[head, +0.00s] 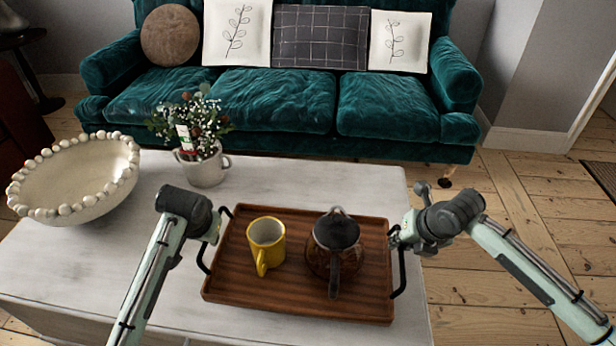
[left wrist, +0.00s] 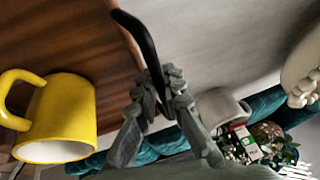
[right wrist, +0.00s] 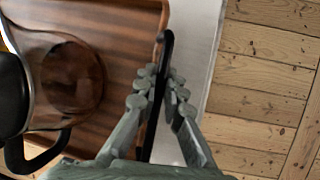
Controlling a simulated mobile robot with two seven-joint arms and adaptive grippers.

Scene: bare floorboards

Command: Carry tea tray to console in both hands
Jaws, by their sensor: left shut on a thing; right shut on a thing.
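The wooden tea tray (head: 290,294) has a black handle at each end and is over the white coffee table; I cannot tell whether it touches the top. A yellow mug (head: 266,246) stands on its left half and a glass teapot with a dark lid (head: 336,246) on its right half. My left gripper (head: 217,229) is shut on the left handle (left wrist: 140,36), with the mug close by in the left wrist view (left wrist: 62,118). My right gripper (head: 397,238) is shut on the right handle (right wrist: 164,62). No console can be made out.
The white table (head: 130,270) also holds a beaded bowl (head: 75,180) at the left and a potted plant (head: 203,165) behind the tray. A green sofa (head: 280,100) stands behind. Bare floorboards (head: 545,220) lie open to the right.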

